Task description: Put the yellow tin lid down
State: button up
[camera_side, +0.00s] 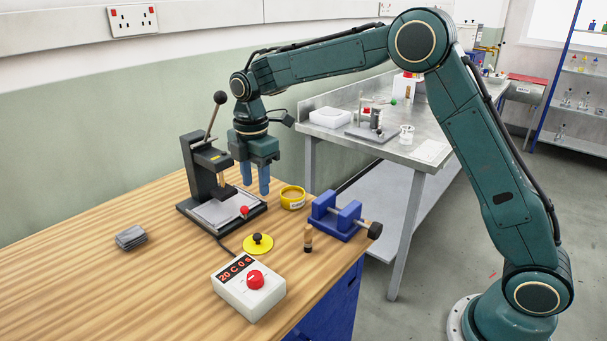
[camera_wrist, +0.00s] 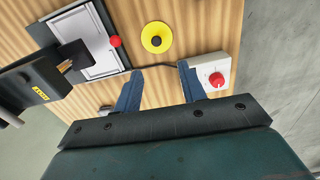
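The yellow tin lid (camera_side: 250,249), a flat disc with a black knob on top, lies on the wooden bench in front of the press. In the wrist view the lid (camera_wrist: 147,46) lies just beyond my fingertips. My gripper (camera_side: 256,189) points down with its two blue fingers apart and nothing between them. It hangs above the bench, up and behind the lid in the side view, close to the press. The fingers (camera_wrist: 160,70) also show spread in the wrist view. An open yellow tin (camera_side: 293,204) with brownish contents stands right of my gripper.
A black lever press (camera_side: 207,170) with a pale plate and red knob stands close left. A blue vice (camera_side: 335,217), a small wooden-and-black peg (camera_side: 308,240) and a white control box (camera_side: 242,296) surround the lid. Grey plates (camera_side: 130,238) lie left; the front-left bench is clear.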

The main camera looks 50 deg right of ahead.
jog(key=s+d+r+m+t, duration=0.35)
jog(key=s+r+m, duration=0.7)
jog(key=s, duration=0.55)
jog(key=s+d+f+m+t, duration=0.1)
jog(key=s+m, duration=0.6)
jog(key=s, duration=1.1)
jog(key=shift+d+f+t, duration=0.25)
jog(key=shift+d+t, duration=0.2)
jog(key=shift+d, duration=0.25)
